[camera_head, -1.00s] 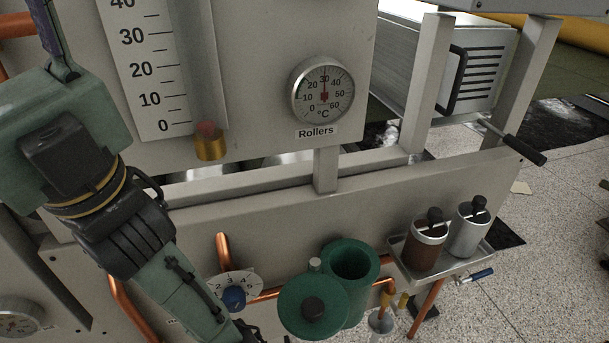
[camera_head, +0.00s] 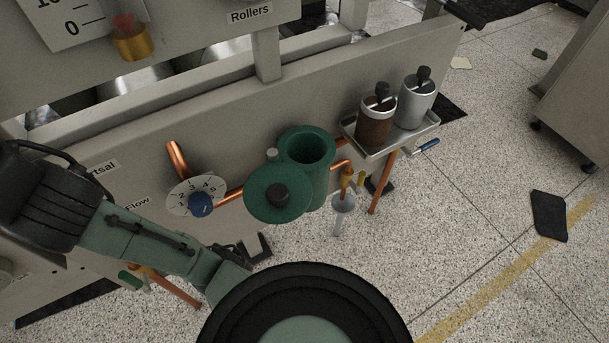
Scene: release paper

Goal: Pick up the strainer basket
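I cannot pick out a strainer basket for certain. A green cylindrical housing (camera_head: 318,172) with an open top is mounted on the front of the grey machine. Its inside is dark, and I cannot tell whether a basket sits in it. A round green lid (camera_head: 262,204) with a black knob is beside it, to the left and clear of the opening. My green and black arm (camera_head: 140,244) reaches in from the left, below and left of the lid. The fingers of my gripper do not show in this view.
A dial with a blue knob (camera_head: 201,205) is left of the lid. A metal tray (camera_head: 390,145) carries a brown canister (camera_head: 376,122) and a silver canister (camera_head: 414,103). Speckled floor (camera_head: 470,240) is open to the right.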

